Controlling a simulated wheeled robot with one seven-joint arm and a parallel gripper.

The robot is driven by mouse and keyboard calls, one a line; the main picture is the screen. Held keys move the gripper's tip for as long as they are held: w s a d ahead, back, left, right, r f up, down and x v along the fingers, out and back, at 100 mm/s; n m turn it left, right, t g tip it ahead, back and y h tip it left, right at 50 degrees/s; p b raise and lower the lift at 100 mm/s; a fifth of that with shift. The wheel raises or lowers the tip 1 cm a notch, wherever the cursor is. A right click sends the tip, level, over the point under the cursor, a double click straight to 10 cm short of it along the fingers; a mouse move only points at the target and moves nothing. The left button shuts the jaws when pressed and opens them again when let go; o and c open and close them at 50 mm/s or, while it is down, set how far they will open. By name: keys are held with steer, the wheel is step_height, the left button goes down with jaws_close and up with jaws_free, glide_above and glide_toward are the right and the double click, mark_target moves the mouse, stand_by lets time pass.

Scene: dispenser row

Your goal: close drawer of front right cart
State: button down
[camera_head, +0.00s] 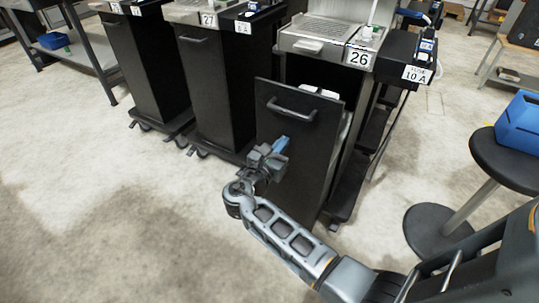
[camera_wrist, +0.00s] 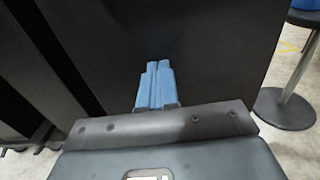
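The front right cart (camera_head: 320,42), labelled 26, stands at the centre right in the head view. Its tall black drawer (camera_head: 293,150) is out and tilted, its top edge leaning away from the cart body, with white contents showing behind the front. A grey bar handle (camera_head: 291,110) is near the top of the drawer front. My gripper (camera_head: 281,145) is at the drawer front, below the handle. In the wrist view its blue fingers (camera_wrist: 155,85) are together, with nothing seen between them, against the dark panel (camera_wrist: 190,45). I cannot tell if they touch it.
Cart 27 (camera_head: 212,85) and another black cart (camera_head: 145,60) stand to the left. A black round stool (camera_head: 505,160) with a blue case (camera_head: 520,125) is at the right. The floor at the left front is clear.

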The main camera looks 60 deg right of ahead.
steer(key=d, duration=0.6)
steer(key=d+b, duration=0.1)
steer(key=d, duration=0.5)
steer(key=d+b, duration=0.1)
steer(key=d, duration=0.4)
steer(key=shift+w+d+f, duration=0.1)
steer(key=shift+w+d, duration=0.15)
steer(key=shift+d, duration=0.75)
steer(key=shift+d+r+b, duration=0.15)
steer(key=shift+r+b, duration=0.05)
steer(key=shift+b, duration=0.1)
steer(key=shift+d+r, duration=0.1)
